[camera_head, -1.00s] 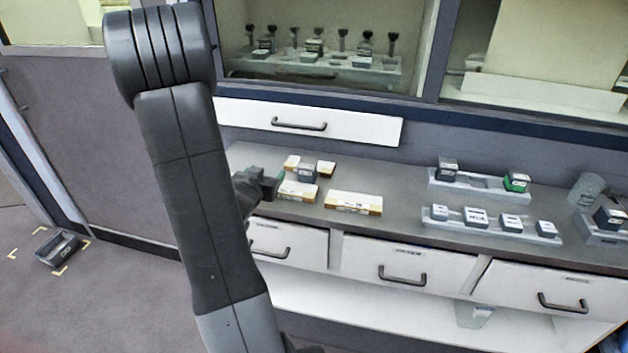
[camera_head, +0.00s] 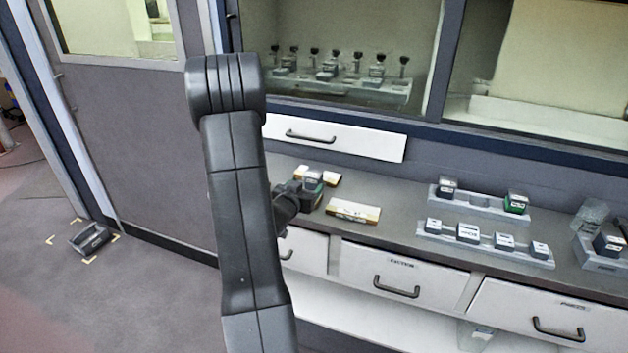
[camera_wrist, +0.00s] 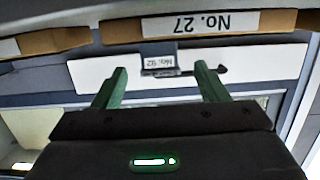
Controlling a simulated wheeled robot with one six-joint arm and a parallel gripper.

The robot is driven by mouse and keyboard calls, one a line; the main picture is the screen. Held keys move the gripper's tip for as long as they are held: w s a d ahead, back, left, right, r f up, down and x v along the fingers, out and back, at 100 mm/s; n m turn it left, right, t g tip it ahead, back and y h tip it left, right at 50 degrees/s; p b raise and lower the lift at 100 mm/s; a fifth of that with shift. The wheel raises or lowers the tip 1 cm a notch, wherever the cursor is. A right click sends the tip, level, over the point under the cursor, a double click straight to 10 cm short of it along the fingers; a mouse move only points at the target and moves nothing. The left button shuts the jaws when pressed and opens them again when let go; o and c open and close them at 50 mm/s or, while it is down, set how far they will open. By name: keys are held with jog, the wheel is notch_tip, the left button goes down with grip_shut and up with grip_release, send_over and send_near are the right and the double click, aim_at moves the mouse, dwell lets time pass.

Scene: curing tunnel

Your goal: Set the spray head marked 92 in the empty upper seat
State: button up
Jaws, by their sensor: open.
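The spray head marked 92 is a grey block (camera_head: 313,177) among cardboard boxes at the counter's left end, partly hidden by my gripper in the head view. In the wrist view, which is upside down, its "No. 92" label (camera_wrist: 160,62) shows between my fingers. My gripper (camera_wrist: 160,82) is open, with one green finger on each side of the block; contact cannot be told. It also shows in the head view (camera_head: 306,190). The upper rack (camera_head: 480,203) on the counter's right holds a dark block at its left and a green-sided block at its right, with an empty seat between.
A box marked No. 27 (camera_wrist: 205,22) is close by in the wrist view. Another carton (camera_head: 352,211) lies right of my gripper. The lower rack (camera_head: 485,246) holds several blocks. A grey bin (camera_head: 90,238) stands on the floor at left. The counter between carton and racks is clear.

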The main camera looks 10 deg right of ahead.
aim_at(311, 182)
jog(key=shift+f+p+x, duration=0.1)
jog(key=shift+p+x, duration=0.4)
jog(key=shift+x, duration=0.95)
jog(key=shift+f+p+x, duration=0.15)
jog(key=shift+p+x, duration=0.3)
jog(key=shift+x, duration=0.95)
jog(key=shift+s, duration=0.1)
jog(key=c, duration=1.4)
jog(key=shift+r, duration=0.15)
